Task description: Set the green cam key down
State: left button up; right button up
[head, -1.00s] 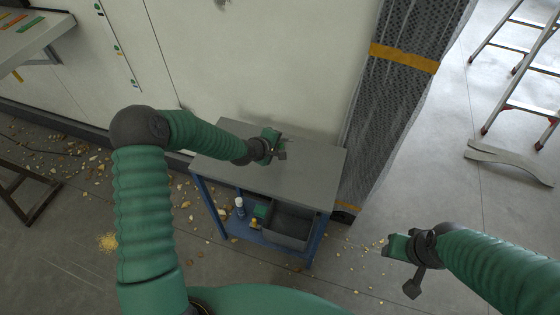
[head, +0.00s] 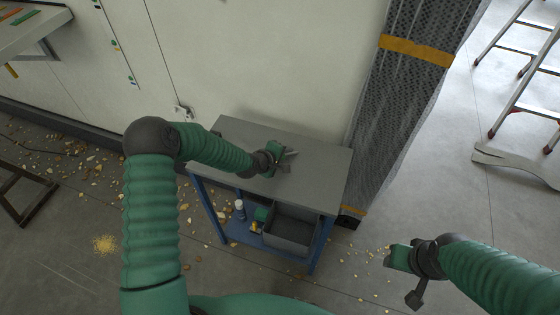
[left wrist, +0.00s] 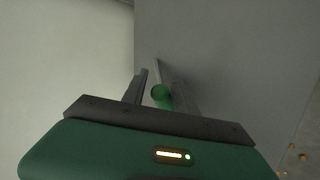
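The green cam key shows in the left wrist view as a round green end (left wrist: 161,92) with a thin grey shaft pointing away. It sits between the two dark fingers of my left gripper (left wrist: 160,88). In the head view my left gripper (head: 288,161) is over the grey top of the blue workbench (head: 312,182), with a light tip sticking out beyond the fingers. I cannot tell whether the key touches the top. My right gripper (head: 402,274) is at lower right, away from the bench; its finger gap is unclear.
A grey bin (head: 290,234) and a small white bottle (head: 239,208) stand on the bench's lower shelf. A pale wall panel (head: 270,60) rises behind, and a mesh-wrapped column (head: 400,110) stands at right. The benchtop right of my gripper is clear.

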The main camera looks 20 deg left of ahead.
pick_arm(q)
jog(key=shift+s+d+r, duration=0.15)
jog(key=shift+d+r, duration=0.15)
jog(key=shift+d, duration=0.05)
jog(key=p+v, duration=0.6)
jog(key=v, duration=0.1)
jog(key=shift+s+a+r, duration=0.15)
jog(key=shift+s+a, duration=0.05)
jog(key=shift+s, duration=0.1)
pick_arm(e)
jog(key=w+v, duration=0.1)
jog(key=v, duration=0.5)
jog(key=shift+d, duration=0.25)
pick_arm(q)
jog(key=shift+d, duration=0.15)
pick_arm(e)
jog(key=shift+w+d+r, duration=0.1)
jog(key=shift+d+r, duration=0.05)
jog(key=shift+d, duration=0.05)
